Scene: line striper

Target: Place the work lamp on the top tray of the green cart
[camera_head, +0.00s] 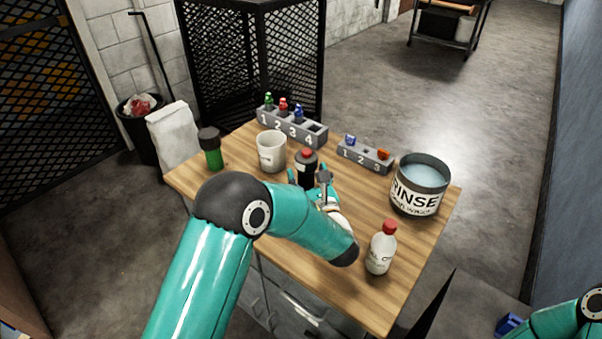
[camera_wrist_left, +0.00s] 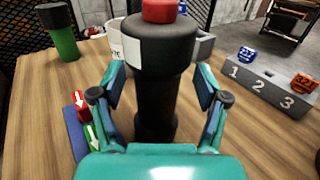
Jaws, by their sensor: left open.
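I see no work lamp and no green cart in either view. My left gripper (camera_head: 309,179) is over the wooden table, open, at a black bottle with a red cap (camera_head: 306,164). In the left wrist view the black bottle (camera_wrist_left: 157,60) stands upright between the two spread fingers (camera_wrist_left: 160,95), with gaps visible on both sides. The bottle hides part of what lies behind it. Of my right arm only a teal part shows at the bottom right; its gripper cannot be made out.
The wooden table (camera_head: 240,170) also holds a green jar (camera_head: 211,155), white cup (camera_head: 271,158), numbered racks (camera_head: 290,130) (camera_head: 364,156), rinse bucket (camera_head: 418,190) and red-capped white bottle (camera_head: 381,250). A dark wheeled cart (camera_head: 448,22) stands far back. Open floor (camera_head: 490,120) lies right.

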